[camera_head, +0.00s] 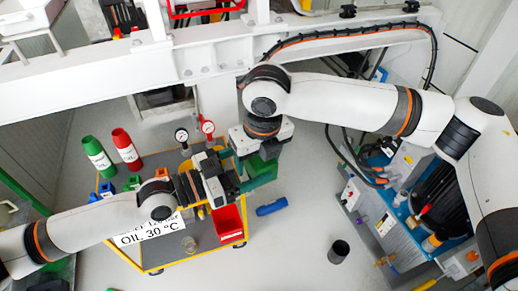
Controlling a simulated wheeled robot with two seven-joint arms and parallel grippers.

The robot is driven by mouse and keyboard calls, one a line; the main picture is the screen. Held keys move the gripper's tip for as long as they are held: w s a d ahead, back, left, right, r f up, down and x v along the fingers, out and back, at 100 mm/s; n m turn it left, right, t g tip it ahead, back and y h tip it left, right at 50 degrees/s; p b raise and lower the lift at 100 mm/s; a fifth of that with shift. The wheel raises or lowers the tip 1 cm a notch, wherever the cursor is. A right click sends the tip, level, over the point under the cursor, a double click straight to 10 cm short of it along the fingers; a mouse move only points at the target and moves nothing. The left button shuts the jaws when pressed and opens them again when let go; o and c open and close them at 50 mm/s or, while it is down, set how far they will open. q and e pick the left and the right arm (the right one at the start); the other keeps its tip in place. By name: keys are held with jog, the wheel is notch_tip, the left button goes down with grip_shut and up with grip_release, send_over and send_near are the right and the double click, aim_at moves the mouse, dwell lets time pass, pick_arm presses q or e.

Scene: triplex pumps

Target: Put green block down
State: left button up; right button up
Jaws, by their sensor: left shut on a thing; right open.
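The green block (262,168) is in the middle of the view, off the right edge of the cart. My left gripper (238,184) reaches in from the left over the cart and is shut on the green block. My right gripper (262,152) hangs from above right and is open, close to the block's upper side. Dark green parts overlap here, so I cannot tell whether the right fingers touch the block. The block's exact outline and its height are partly hidden.
The yellow-edged cart (165,256) carries a red bin (229,222), a glass jar (190,244), pressure gauges (182,136) and coloured bottles (126,149). A blue cylinder (271,206) and a dark cup (338,251) are on the floor. Pump equipment (385,225) stands right.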

pick_arm(q)
jog(key=shift+r, duration=0.1)
pick_arm(e)
jog(key=shift+c, duration=0.3)
jog(key=c, duration=1.2)
pick_arm(q)
jog(key=o, duration=1.3)
pick_arm(e)
jog(key=shift+c, duration=0.9)
